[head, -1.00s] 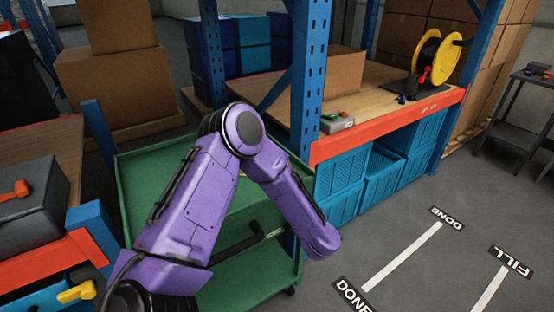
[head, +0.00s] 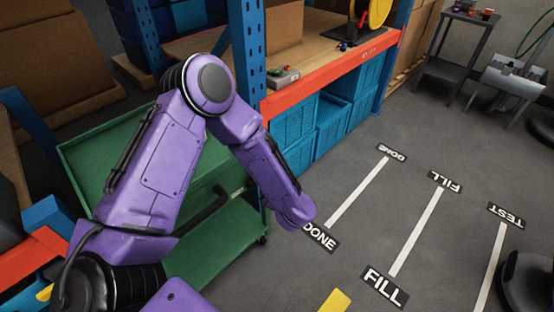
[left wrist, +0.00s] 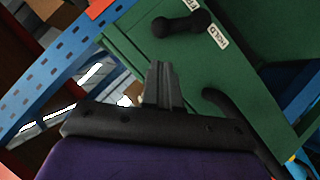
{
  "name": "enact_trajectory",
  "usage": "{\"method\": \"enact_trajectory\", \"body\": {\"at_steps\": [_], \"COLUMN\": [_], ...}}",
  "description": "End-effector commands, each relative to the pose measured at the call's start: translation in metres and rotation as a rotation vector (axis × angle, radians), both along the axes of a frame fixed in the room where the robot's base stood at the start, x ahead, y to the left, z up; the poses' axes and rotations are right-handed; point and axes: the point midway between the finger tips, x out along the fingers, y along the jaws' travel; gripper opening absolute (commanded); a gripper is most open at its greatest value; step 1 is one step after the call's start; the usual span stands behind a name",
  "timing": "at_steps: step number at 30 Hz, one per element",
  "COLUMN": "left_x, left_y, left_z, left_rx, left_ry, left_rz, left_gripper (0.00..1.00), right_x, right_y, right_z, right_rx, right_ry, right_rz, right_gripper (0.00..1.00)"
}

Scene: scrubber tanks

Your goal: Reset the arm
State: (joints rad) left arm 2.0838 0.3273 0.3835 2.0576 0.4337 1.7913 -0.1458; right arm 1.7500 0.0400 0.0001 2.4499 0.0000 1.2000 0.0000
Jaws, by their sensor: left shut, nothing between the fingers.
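My left arm, purple with black joints, crosses the head view from the lower left, bends at an elbow and reaches down to the right. Its gripper is hidden in the head view. In the left wrist view my left gripper (left wrist: 162,85) is shut and empty, its fingertips together. It points toward the green cart (left wrist: 155,62), and I cannot tell how far apart they are. The green cart (head: 105,150) stands behind my arm in the head view. My right gripper is in neither view.
A blue rack post (head: 248,60) and an orange-edged shelf (head: 330,68) stand behind the arm. Blue crates (head: 290,130) sit below the shelf. Floor lanes marked DONE, FILL (head: 386,288) and TEST lie clear at right. A black handle (left wrist: 182,23) is on the cart beside a HOLD label.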

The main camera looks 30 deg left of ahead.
Motion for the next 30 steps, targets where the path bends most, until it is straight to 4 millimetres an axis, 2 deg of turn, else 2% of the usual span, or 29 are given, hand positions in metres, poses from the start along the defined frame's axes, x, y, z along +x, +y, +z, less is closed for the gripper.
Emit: {"method": "enact_trajectory", "body": {"at_steps": [7, 8, 10, 11, 13, 14, 15, 18, 21, 24, 27, 30], "left_x": [0.002, 0.005, 0.001, -0.009, -0.05, -0.07, -0.1, -0.173, -0.229, -0.258, -0.267, -0.267], "left_y": [-0.002, -0.005, -0.021, -0.028, -0.041, -0.044, -0.046, -0.042, -0.031, -0.02, -0.019, -0.019], "left_z": [-0.001, -0.003, -0.021, -0.036, -0.077, -0.093, -0.112, -0.143, -0.156, -0.161, -0.165, -0.165], "left_rx": [-0.01, -0.022, -0.051, -0.057, -0.066, -0.071, -0.08, -0.099, -0.104, -0.092, -0.094, -0.094], "left_ry": [-0.001, 0.0, 0.058, 0.114, 0.284, 0.361, 0.461, 0.69, 0.857, 0.945, 0.968, 0.966], "left_rz": [-0.013, -0.037, -0.195, -0.289, -0.49, -0.564, -0.65, -0.805, -0.886, -0.906, -0.909, -0.907], "left_gripper": [0.0, 0.0, 0.0, 0.0, 0.0, 0.0, 0.0, 0.0, 0.0, 0.0, 0.0, 0.0], "right_x": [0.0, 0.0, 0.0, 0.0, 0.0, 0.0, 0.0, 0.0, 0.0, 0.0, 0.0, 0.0], "right_y": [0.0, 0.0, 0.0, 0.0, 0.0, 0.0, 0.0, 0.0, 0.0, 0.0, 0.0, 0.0], "right_z": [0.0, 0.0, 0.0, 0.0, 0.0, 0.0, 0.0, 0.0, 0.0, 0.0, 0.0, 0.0], "right_rx": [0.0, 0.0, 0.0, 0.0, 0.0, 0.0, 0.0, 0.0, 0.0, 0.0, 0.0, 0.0], "right_ry": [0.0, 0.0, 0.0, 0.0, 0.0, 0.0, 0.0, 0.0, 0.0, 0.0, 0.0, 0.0], "right_rz": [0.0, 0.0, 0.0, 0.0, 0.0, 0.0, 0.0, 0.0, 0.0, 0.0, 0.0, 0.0], "right_gripper": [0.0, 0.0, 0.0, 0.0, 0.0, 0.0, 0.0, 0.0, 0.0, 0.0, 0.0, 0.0]}}
